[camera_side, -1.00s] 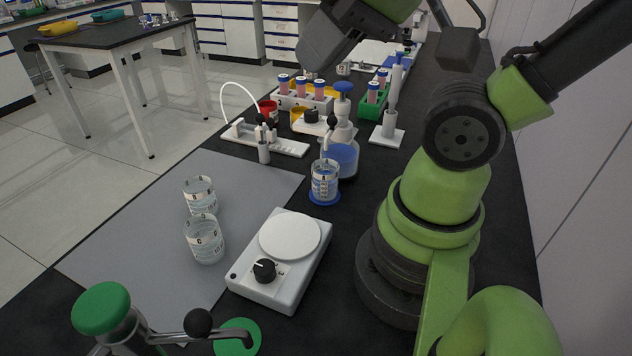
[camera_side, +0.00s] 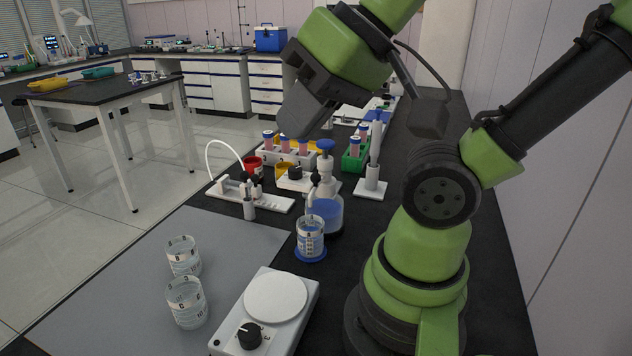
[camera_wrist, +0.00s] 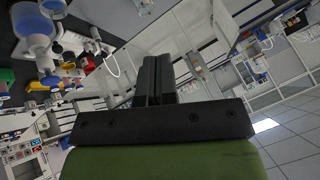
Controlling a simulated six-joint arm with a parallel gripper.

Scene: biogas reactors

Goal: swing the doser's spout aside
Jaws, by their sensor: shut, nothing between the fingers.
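The doser (camera_side: 323,205) is a clear bottle of blue liquid with a blue cap, standing upright on the bench. Its spout carries a black ball (camera_side: 315,178) and points down over a beaker (camera_side: 310,238) on a blue disc. My gripper (camera_side: 290,128) is shut and empty. In the side view it appears above and behind the doser, near the tube rack, apart from the doser. In the wrist view my gripper's fingers (camera_wrist: 155,75) are together, and a blue bottle (camera_wrist: 35,32), probably the doser, shows at the upper left.
Two beakers (camera_side: 184,256) (camera_side: 187,302) stand on a grey mat (camera_side: 100,305). A white stirrer plate (camera_side: 275,298) is at the front. A tube rack (camera_side: 270,155), a small white pump with a hose (camera_side: 250,195) and a white stand (camera_side: 371,185) surround the doser closely.

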